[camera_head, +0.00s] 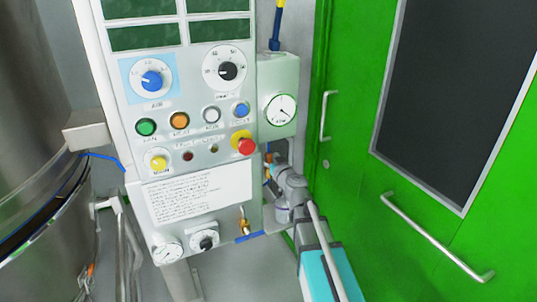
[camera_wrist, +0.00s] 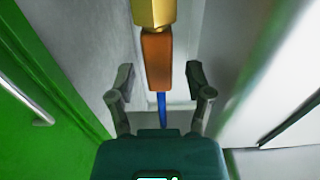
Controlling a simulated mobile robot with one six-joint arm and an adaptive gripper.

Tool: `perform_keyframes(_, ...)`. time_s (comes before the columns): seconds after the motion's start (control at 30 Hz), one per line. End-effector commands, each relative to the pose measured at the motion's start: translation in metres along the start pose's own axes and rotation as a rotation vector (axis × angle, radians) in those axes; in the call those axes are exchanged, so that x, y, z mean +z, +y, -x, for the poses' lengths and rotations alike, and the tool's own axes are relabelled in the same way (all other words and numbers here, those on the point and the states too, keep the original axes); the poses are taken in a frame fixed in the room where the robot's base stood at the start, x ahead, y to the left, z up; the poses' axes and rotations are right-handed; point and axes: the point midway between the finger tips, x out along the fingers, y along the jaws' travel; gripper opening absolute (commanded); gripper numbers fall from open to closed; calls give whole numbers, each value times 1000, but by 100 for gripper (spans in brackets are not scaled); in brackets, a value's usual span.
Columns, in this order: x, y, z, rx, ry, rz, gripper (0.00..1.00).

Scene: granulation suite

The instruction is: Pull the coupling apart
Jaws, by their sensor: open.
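In the wrist view the coupling shows as a brass hex body (camera_wrist: 153,12) at the top edge with an orange-brown sleeve (camera_wrist: 157,60) below it. A blue hose (camera_wrist: 161,107) runs on from the sleeve's lower end. My gripper (camera_wrist: 158,84) is open, with one finger on each side of the sleeve and a clear gap to both. In the head view my gripper (camera_head: 273,172) is beside the panel's right edge, below the gauge box. A small bit of orange shows by it there; the rest of the coupling is hidden.
A control panel (camera_head: 200,130) with knobs and buttons stands left of my arm, with a red emergency button (camera_head: 245,146) close above the gripper. A gauge box (camera_head: 279,95) is above. A green door (camera_head: 350,160) with handles stands right. A second brass fitting (camera_head: 243,226) is lower on the panel.

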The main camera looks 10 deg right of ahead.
Motion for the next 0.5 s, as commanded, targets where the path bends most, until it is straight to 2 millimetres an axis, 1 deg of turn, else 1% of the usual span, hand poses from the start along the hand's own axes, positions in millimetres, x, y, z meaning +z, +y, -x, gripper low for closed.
perform_keyframes(0.17, 0, 0, -4, 3, 0, 0, 66)
perform_keyframes(0.5, 0, 2, -4, 6, 0, 0, 66)
